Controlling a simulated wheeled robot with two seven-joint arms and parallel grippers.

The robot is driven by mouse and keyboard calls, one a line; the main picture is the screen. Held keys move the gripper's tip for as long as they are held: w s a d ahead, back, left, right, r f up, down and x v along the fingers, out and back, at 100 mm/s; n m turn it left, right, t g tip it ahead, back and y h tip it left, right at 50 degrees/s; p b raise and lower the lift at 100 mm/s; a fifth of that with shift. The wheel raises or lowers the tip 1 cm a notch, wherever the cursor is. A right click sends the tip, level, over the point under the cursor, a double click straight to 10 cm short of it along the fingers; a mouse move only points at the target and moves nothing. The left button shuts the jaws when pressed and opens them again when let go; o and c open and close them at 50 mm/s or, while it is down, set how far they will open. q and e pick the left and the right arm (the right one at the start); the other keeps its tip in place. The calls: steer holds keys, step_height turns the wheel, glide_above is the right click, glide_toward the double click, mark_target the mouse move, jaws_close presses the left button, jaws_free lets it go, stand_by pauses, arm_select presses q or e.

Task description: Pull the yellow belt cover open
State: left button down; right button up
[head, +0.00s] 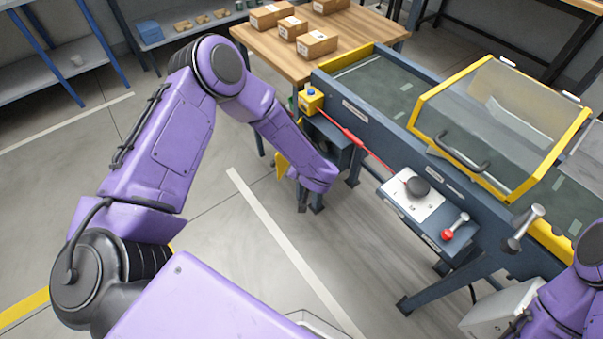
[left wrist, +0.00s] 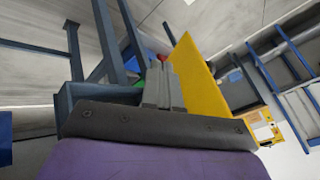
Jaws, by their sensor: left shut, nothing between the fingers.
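The yellow belt cover (head: 281,165) shows as a small yellow panel at the left end of the conveyor, mostly hidden behind my left arm. In the left wrist view it is a tall, tilted yellow plate (left wrist: 202,80) just right of my left gripper (left wrist: 164,80). The gripper's fingers are shut and empty, close beside the plate; I cannot tell whether they touch it.
The conveyor (head: 357,108) has a clear yellow-framed hood (head: 500,125) with a dark handle. A yellow switch box (head: 311,101) with a red cord and a control panel (head: 412,200) are on its near side. A wooden table (head: 284,62) with boxes stands behind. The floor at left is clear.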

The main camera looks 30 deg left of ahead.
mark_target(282, 171)
arm_select(q)
steer(key=a, duration=0.2)
steer(key=a+p, duration=0.1)
steer(key=a, duration=0.1)
steer(key=shift+s+a+f, duration=0.15)
steer(key=shift+s, duration=0.05)
arm_select(e)
steer(key=shift+r, duration=0.45)
arm_select(q)
steer(key=shift+a, duration=0.1)
